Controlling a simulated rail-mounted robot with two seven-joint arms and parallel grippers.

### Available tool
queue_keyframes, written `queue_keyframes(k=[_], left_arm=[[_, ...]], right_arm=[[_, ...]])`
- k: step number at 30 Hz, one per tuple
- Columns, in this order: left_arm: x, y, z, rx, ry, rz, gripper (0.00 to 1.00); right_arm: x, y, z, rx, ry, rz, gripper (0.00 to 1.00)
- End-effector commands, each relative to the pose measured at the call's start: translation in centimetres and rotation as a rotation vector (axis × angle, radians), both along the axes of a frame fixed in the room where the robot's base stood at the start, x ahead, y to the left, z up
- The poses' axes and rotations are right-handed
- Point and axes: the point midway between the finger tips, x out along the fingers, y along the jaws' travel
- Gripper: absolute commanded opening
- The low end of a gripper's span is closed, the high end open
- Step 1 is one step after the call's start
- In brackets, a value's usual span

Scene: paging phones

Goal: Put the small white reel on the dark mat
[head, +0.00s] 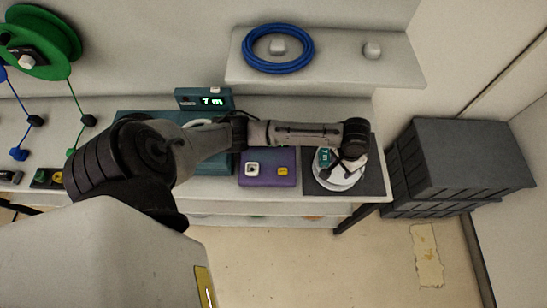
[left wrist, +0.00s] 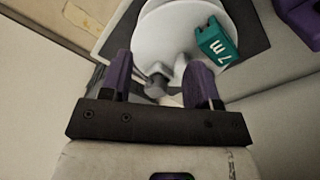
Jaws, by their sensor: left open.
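The small white reel (head: 341,184) lies on the dark mat (head: 376,182) at the right end of the bench, partly hidden under my left gripper. In the left wrist view the reel (left wrist: 163,38) lies flat with the dark mat (left wrist: 248,28) showing around it. A teal "7 m" tag (left wrist: 215,43) is on the reel. My left gripper (head: 347,160) is over the reel, open. Its purple fingers (left wrist: 160,80) stand apart on either side of a small grey knob (left wrist: 157,84) by the reel, with visible gaps. My right gripper is not in view.
A purple box (head: 268,176) stands just left of the mat. A teal display (head: 204,99) is behind it. A shelf above holds a blue coil (head: 278,48). Dark grey crates (head: 463,160) stand right of the bench. A green reel (head: 40,42) hangs at the far left.

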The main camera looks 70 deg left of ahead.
Motion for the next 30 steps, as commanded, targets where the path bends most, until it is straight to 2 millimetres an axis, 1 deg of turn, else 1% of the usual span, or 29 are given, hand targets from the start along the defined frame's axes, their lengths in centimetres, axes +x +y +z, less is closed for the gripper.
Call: queue_keyframes(k=[1, 2, 3, 5, 6, 10, 12, 15, 18, 21, 25, 30], left_arm=[[-2.5, -2.4, -1.7, -0.026, -0.013, -0.07, 0.56], [-3.8, -3.5, -2.4, -0.036, -0.029, -0.11, 0.56], [-5.5, -4.8, -3.1, -0.048, -0.052, -0.157, 0.56], [-8.0, -6.4, -3.8, -0.062, -0.089, -0.218, 0.56], [-9.7, -7.2, -4.1, -0.068, -0.115, -0.252, 0.56], [-14.9, -8.8, -4.2, -0.069, -0.187, -0.323, 0.56], [-17.4, -9.0, -3.9, -0.054, -0.217, -0.342, 0.56], [-20.4, -8.6, -3.2, -0.021, -0.248, -0.357, 0.56], [-22.8, -8.0, -2.5, 0.018, -0.262, -0.364, 0.56], [-24.4, -7.4, -1.9, 0.05, -0.269, -0.368, 0.56], [-25.6, -6.8, -1.4, 0.077, -0.27, -0.37, 0.56], [-25.9, -6.6, -1.2, 0.087, -0.27, -0.371, 0.56]], right_arm=[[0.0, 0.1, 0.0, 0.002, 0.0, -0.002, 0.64], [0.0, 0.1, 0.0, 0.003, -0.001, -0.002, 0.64], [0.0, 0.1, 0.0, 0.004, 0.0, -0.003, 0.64], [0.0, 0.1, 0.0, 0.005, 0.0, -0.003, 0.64], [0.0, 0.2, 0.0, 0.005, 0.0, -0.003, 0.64], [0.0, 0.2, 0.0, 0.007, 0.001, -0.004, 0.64], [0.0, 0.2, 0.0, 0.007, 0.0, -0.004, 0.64], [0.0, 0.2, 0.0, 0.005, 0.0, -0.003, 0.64], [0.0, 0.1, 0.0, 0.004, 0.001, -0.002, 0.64], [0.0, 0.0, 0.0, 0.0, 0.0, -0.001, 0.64], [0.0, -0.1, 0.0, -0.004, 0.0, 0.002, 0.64], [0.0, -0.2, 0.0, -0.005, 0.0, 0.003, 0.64]])
